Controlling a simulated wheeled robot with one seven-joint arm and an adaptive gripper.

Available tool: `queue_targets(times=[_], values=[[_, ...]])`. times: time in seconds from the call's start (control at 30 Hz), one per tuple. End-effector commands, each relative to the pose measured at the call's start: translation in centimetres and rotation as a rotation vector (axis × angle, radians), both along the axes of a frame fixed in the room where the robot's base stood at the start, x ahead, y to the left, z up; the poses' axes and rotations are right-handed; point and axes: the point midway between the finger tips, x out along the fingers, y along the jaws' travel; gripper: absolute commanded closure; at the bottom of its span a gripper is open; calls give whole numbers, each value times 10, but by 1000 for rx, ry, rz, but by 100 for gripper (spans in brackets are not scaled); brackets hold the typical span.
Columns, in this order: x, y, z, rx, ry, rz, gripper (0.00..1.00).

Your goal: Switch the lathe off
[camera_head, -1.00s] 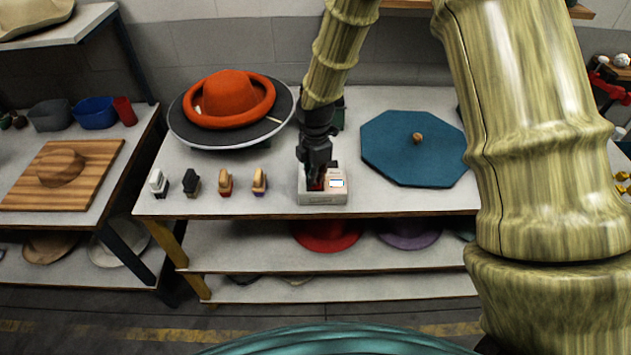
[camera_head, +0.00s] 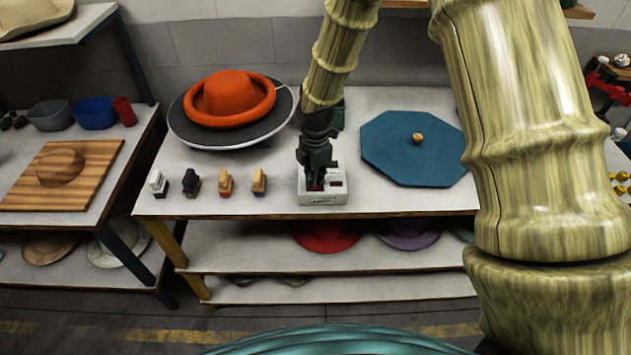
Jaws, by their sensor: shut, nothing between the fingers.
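A small white control box (camera_head: 323,199) sits at the front edge of the middle table. Its small display (camera_head: 336,184) looks dark. My gripper (camera_head: 315,185) points down onto the left part of the box top, shut and empty. A bit of red shows by the fingertips; the fingers hide most of it, and I cannot tell whether they touch it. An orange hat (camera_head: 228,98) lies on a dark round disc with a pale rim (camera_head: 186,133) at the back left of the table. I cannot tell whether this disc is the lathe.
Several small brush-like blocks (camera_head: 225,184) stand in a row left of the box. A blue octagonal board (camera_head: 400,160) with a wooden knob lies to the right. A dark green object (camera_head: 338,115) stands behind my gripper. Hats lie on the shelf below.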

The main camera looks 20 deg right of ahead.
Motion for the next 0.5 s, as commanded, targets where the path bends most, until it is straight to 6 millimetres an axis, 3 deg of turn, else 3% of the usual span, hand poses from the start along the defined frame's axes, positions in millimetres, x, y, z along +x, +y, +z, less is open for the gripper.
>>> queue_targets(times=[0.5], values=[[-1, 0, 24, 0, 2, -1, 100]])
